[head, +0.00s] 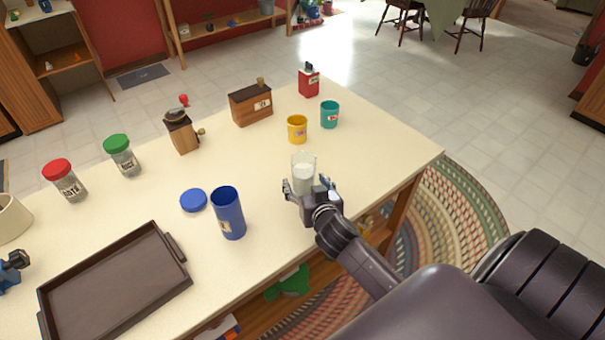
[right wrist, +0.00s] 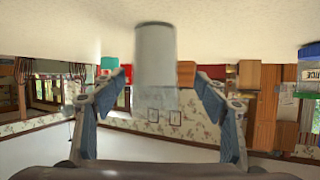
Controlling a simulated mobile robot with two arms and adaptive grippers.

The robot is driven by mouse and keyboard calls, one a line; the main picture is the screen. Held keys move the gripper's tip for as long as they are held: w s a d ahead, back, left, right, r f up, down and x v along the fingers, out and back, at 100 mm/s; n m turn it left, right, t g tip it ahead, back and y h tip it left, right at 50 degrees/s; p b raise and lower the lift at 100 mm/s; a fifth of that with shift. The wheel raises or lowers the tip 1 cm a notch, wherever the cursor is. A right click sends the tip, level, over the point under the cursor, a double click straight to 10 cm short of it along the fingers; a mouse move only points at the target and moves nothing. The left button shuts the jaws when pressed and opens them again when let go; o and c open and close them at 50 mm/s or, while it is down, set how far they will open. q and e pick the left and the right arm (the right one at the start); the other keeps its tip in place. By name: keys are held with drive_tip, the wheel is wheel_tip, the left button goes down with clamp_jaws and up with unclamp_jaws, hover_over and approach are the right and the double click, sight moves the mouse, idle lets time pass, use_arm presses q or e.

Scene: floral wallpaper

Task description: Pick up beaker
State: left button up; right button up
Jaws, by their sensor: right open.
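The beaker (head: 303,172) is a clear glass with white contents, upright on the cream tabletop. My right gripper (head: 307,187) is open at its near side. In the right wrist view, which is upside down, the beaker (right wrist: 155,62) stands between the two spread fingertips of the gripper (right wrist: 158,80). A gap shows on each side, so neither finger seems to touch it.
Close behind the beaker are a yellow cup (head: 297,129), a teal cup (head: 330,115) and a red canister (head: 309,81). To the left are a blue tumbler (head: 229,216), a blue lid (head: 193,200) and a brown tray (head: 112,290). The table's right edge is close.

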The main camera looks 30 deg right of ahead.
sight(306, 184)
drive_tip(key=shift+w+d+f, duration=0.3)
drive_tip(key=shift+w+f, duration=0.15)
drive_tip(key=shift+f, duration=0.05)
drive_tip(key=shift+w+d+f, duration=0.3)
drive_tip(key=shift+w+f, duration=0.25)
drive_tip(key=shift+w, duration=0.1)
drive_tip(key=shift+w+d+f, duration=0.3)
drive_tip(key=shift+w+f, duration=0.2)
drive_tip(key=shift+w, duration=0.1)
drive_tip(key=shift+w+d+f, duration=0.1)
drive_tip(key=shift+w+f, duration=0.05)
drive_tip(key=shift+w, duration=0.25)
use_arm(q)
drive_tip(key=shift+s+a+r, duration=0.2)
drive_tip(key=shift+s, duration=0.5)
use_arm(e)
drive_tip(key=c, duration=1.5)
